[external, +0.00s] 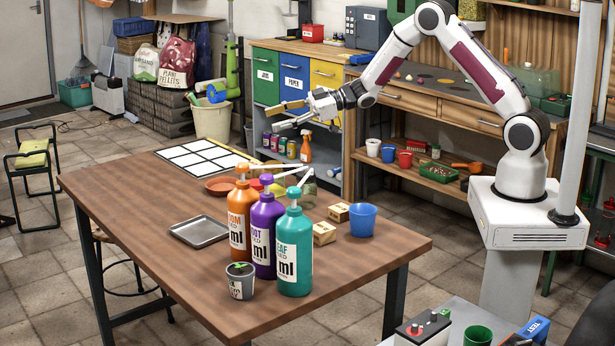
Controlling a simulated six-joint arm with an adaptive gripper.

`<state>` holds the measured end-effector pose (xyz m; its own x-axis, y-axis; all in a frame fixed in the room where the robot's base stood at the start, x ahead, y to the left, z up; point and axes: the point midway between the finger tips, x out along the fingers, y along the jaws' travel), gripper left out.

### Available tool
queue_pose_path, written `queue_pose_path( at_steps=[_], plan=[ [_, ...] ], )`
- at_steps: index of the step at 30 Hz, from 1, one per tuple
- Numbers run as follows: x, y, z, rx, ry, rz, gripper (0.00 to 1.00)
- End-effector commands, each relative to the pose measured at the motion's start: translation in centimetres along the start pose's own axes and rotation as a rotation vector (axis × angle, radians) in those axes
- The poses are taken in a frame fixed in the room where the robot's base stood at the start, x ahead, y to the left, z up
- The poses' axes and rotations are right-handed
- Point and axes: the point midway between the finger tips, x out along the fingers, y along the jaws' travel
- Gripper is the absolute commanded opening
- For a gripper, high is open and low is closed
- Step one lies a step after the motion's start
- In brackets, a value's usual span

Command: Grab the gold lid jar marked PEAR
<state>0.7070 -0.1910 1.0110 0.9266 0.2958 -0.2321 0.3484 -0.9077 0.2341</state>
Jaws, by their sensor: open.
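My gripper (281,116) is open and empty, held in the air above the far side of the brown table (150,235). A small glass jar (309,190) stands on the table behind the teal pump bottle, which hides part of it. I cannot read a PEAR label or make out a gold lid on it. My gripper is well above it and apart from it.
Orange (241,218), purple (265,232) and teal (294,255) pump bottles stand close together. Around them are a potted seedling (240,280), grey tray (199,232), blue cup (363,219) and two small boxes (324,233). The table's left front is clear.

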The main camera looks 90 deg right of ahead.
Motion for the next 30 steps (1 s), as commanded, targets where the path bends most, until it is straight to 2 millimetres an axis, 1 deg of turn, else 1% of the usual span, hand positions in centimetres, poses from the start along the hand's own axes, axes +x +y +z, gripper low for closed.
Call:
queue_pose_path(
  at_steps=[1,8,15,18,21,24,30],
  plan=[
    [0.1,-0.2,1.1,0.011,0.013,-0.021,0.55],
    [-0.1,-1.7,4.9,0.059,0.097,-0.126,0.55],
    [-1.3,-3.8,8.8,0.127,0.188,-0.237,0.55],
    [-1.9,-4.6,10.0,0.155,0.223,-0.276,0.55],
    [-2.5,-5.2,10.9,0.177,0.25,-0.307,0.55],
    [-2.9,-5.6,11.4,0.189,0.267,-0.325,0.55],
    [-3.1,-5.8,11.7,0.197,0.276,-0.335,0.55]
  ],
)
